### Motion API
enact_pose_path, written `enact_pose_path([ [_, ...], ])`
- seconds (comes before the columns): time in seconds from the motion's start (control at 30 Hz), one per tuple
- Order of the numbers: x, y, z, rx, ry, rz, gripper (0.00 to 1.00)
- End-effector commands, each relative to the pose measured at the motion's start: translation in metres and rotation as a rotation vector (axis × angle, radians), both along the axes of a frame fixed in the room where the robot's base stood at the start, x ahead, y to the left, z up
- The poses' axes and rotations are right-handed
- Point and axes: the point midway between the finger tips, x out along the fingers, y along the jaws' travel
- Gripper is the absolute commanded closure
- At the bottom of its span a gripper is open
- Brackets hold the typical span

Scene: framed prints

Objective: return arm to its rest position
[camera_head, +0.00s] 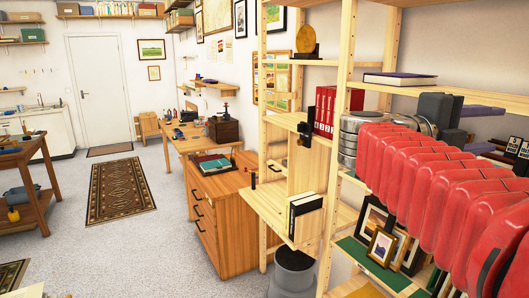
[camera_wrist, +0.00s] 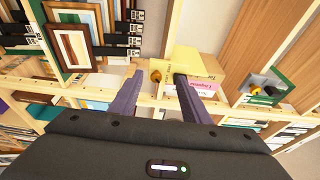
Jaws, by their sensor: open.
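My red segmented arm (camera_head: 430,175) reaches in from the lower right of the head view, stretched out along the front of the wooden shelving. My gripper (camera_head: 499,130) is at its far end, with purple-grey fingers pointing right towards the shelves. In the wrist view my gripper (camera_wrist: 158,75) is open, its two fingers well apart. Nothing appears held; a small orange and black object (camera_wrist: 156,76) shows between the fingertips, seemingly on the shelf behind. The arm hides part of the shelves.
Framed prints (camera_head: 381,247) lean on a lower shelf beneath the arm. A brown-framed print (camera_wrist: 72,48) shows in the wrist view. Red binders (camera_head: 325,110), a dark book (camera_head: 400,79) and stacked metal tins (camera_head: 349,137) sit nearby.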

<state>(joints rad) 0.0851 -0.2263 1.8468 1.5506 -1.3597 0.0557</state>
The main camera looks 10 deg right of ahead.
Motion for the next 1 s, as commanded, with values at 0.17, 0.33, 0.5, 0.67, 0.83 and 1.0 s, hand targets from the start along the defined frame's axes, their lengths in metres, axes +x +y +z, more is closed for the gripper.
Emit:
enact_pose_path([
  [0.17,0.050,0.012,0.008,-0.080,0.049,0.203,0.57],
  [0.33,0.097,0.038,0.008,-0.173,0.129,0.417,0.57],
  [0.5,0.134,0.075,0.000,-0.261,0.229,0.632,0.57],
  [0.67,0.158,0.118,-0.017,-0.339,0.340,0.832,0.57],
  [0.83,0.170,0.167,-0.047,-0.413,0.481,1.039,0.57],
  [1.0,0.166,0.214,-0.089,-0.474,0.646,1.238,0.57],
])
